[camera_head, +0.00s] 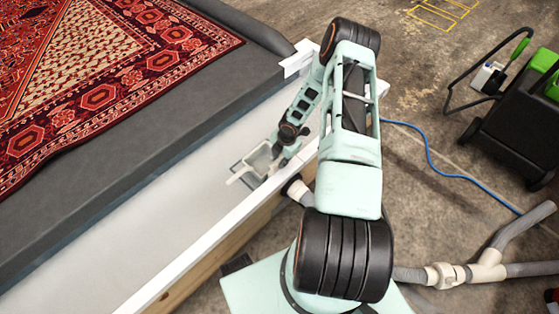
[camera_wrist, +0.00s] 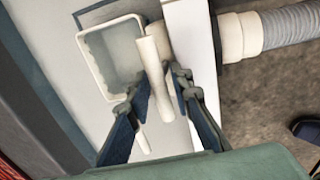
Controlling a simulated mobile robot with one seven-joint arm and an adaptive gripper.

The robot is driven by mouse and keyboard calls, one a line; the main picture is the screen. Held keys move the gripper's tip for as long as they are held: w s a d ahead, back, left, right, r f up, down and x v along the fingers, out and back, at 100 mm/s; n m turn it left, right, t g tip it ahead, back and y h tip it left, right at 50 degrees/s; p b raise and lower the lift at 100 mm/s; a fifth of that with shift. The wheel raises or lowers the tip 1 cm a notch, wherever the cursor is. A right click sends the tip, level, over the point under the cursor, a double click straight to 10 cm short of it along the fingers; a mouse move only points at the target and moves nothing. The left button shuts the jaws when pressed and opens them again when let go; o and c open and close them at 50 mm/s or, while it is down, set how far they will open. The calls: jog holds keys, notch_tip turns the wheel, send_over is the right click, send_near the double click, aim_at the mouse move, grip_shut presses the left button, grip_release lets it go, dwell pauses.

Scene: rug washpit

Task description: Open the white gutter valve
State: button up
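The white gutter valve has a pale lever (camera_wrist: 154,75) that stands up beside an open, square, white-rimmed box (camera_wrist: 88,62) in the wrist view. In the head view, the box (camera_head: 257,160) sits in the white gutter, just inside its right wall. My gripper (camera_wrist: 162,80) is at the lever, with its two dark fingers apart and one on each side of it. Whether either finger touches the lever cannot be told. In the head view, my arm hides most of the gripper and part of the valve.
The white gutter wall (camera_head: 226,232) runs beside the valve. A grey pipe with a pale collar (camera_wrist: 232,38) lies outside it. A red patterned rug (camera_head: 100,65) lies on the dark platform to the left. A blue hose (camera_head: 440,171) and a green-black machine (camera_head: 515,125) are on the right.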

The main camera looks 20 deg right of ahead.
aim_at(279, 159)
grip_shut()
notch_tip(279, 159, up, 6)
jog(key=p, duration=0.4)
jog(key=shift+f, duration=0.1)
dwell(0.3)
grip_release()
